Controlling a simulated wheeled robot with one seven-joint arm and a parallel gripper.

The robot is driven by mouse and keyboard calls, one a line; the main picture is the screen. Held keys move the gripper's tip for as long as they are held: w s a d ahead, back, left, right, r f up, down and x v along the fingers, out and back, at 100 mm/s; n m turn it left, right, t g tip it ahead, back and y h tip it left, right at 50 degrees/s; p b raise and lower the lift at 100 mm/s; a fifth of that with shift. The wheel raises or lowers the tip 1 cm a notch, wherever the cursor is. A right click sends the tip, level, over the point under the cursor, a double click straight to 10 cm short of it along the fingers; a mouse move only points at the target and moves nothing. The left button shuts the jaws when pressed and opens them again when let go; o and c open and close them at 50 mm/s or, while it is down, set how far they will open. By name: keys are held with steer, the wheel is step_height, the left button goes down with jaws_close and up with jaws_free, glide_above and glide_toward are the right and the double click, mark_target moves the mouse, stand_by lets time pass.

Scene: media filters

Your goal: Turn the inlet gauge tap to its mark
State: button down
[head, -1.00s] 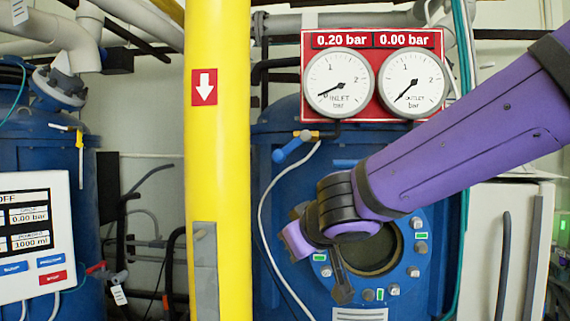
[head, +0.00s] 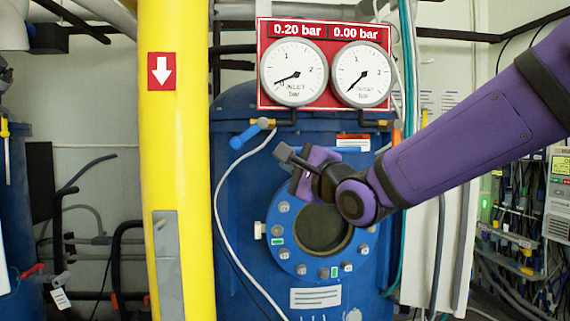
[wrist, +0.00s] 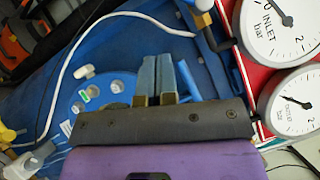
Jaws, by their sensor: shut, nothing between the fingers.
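The inlet gauge tap (head: 255,132) has a blue lever and a brass body on the pipe below the inlet gauge (head: 294,72). Its lever slants down to the left in the head view. The tap's brass part (wrist: 203,20) shows at the top of the wrist view. I cannot make out a mark beside it. My gripper (head: 283,152) is below and right of the tap, apart from it in the picture, its fingers pointing up and left. In the wrist view its blue-grey fingers (wrist: 165,62) are shut and empty over the blue vessel.
The gauge panel (head: 325,104) reads 0.20 bar inlet and 0.00 bar outlet. A yellow pipe (head: 180,180) stands left of the tap. A white hose (head: 222,205) hangs from the tap area. The round bolted port (head: 325,230) lies below my gripper.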

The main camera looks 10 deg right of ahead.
mark_target(238, 137)
steer(key=w+a+r, duration=0.2)
steer(key=w+a, duration=0.5)
steer(key=shift+w+a+r, duration=0.15)
steer(key=shift+a+r, duration=0.1)
steer(key=shift+r, duration=0.05)
steer(key=shift+a+r+m+t, duration=0.15)
steer(key=shift+a+m+t, duration=0.2)
steer(key=shift+m, duration=0.25)
steer(key=m+t, duration=0.1)
steer(key=a+r+m+t, duration=0.1)
steer(key=m, duration=0.1)
steer(key=shift+a+m+h, duration=0.15)
steer(key=shift+m+h, duration=0.15)
steer(key=shift+a+r+m+t+h, duration=0.15)
steer(key=shift+r+m+t+h, duration=0.2)
steer(key=shift+m, duration=0.45)
steer(key=shift+a+r+m+t+h, duration=0.15)
steer(key=shift+m+t+h, duration=0.25)
steer(key=shift+m, duration=0.4)
steer(key=shift+a+r+m+t+h, duration=0.2)
steer(key=shift+m+t+h, duration=0.2)
steer(key=shift+m, duration=0.4)
